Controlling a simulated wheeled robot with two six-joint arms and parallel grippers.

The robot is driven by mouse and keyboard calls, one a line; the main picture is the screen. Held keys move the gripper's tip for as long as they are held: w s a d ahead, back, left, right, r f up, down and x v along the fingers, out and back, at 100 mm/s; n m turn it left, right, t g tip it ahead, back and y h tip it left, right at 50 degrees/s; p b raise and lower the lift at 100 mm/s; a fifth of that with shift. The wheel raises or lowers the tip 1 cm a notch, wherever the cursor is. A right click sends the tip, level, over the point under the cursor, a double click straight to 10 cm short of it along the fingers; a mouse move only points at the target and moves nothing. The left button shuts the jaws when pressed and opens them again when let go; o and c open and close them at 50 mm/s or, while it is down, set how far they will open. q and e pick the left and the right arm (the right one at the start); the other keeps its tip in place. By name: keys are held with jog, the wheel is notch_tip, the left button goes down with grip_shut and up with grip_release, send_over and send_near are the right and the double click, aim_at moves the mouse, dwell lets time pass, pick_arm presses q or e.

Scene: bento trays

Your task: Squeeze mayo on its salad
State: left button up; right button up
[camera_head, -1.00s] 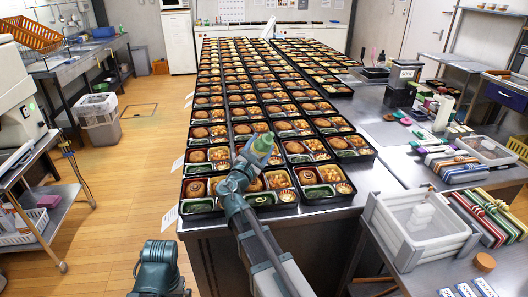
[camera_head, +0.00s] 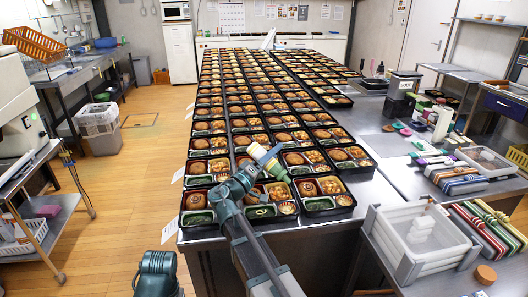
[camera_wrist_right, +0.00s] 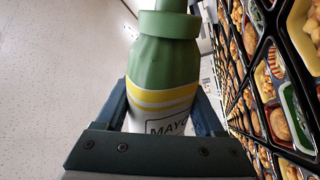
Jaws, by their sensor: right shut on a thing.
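The mayo bottle is green with a yellow-and-white band and a label reading MAYO; in the right wrist view it fills the middle (camera_wrist_right: 165,72). In the head view the bottle (camera_head: 266,159) is tilted over the front bento trays, its green end toward the lower right. My right gripper (camera_head: 256,168) is shut around the bottle. Below lie front trays with green food (camera_head: 198,217) in one compartment and a small round cup (camera_head: 288,208) in another. I cannot tell which portion is the salad. No mayo is visible on the food. My left gripper is not in view.
Rows of filled bento trays cover the long table. A white crate (camera_head: 375,228) and striped stacks (camera_head: 478,222) stand on the right. A grey bin (camera_head: 101,139) stands on the left floor.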

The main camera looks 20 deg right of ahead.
aim_at(279, 168)
jog(key=shift+s+d+f+m+g+b, duration=0.25)
jog(key=shift+s+f+m+b, duration=0.25)
jog(key=shift+m, duration=0.5)
jog(key=shift+s+d+f+m+g+b, duration=0.25)
jog(key=shift+f+m, duration=0.4)
jog(key=shift+m, duration=0.35)
jog(key=shift+s+d+f+m+g+b, duration=0.3)
jog(key=shift+s+f+m, duration=0.2)
jog(key=shift+m, duration=0.5)
jog(key=shift+o, duration=0.3)
jog(key=shift+w+d, duration=0.15)
jog(key=c, duration=0.7)
jog(key=shift+w+d, duration=0.1)
jog(key=shift+d, duration=0.1)
jog(key=shift+a, duration=0.2)
jog(key=shift+s+a, duration=0.45)
jog(key=shift+a, duration=0.1)
